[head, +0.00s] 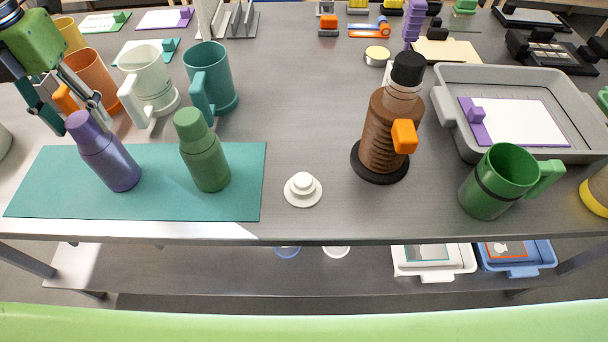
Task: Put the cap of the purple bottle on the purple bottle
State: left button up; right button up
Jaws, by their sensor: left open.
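The purple bottle (112,165) stands on the teal mat (240,200) at the left. A purple cap (78,123) shows at its top; I cannot tell how firmly it sits. My left gripper (80,115) comes in from the upper left. Its fingers are open, one on each side of the cap, and I cannot tell if they touch it. My right gripper is not in view.
A green bottle (204,160) stands right of the purple one. Orange (92,78), white (148,80) and teal (212,75) mugs stand behind. A white knobbed disc (303,189) and a brown bottle (384,135) stand right of the mat, with bare table between.

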pick_arm(q)
jog(key=shift+r, duration=0.1)
jog(key=shift+a+r+p, duration=0.1)
jog(key=shift+r+p, duration=2.1)
jog(key=shift+r, duration=0.15)
jog(key=shift+r+p, duration=1.6)
jog(key=shift+p, duration=0.1)
notch_tip(320, 180, up, 12)
jog(key=shift+a, duration=0.2)
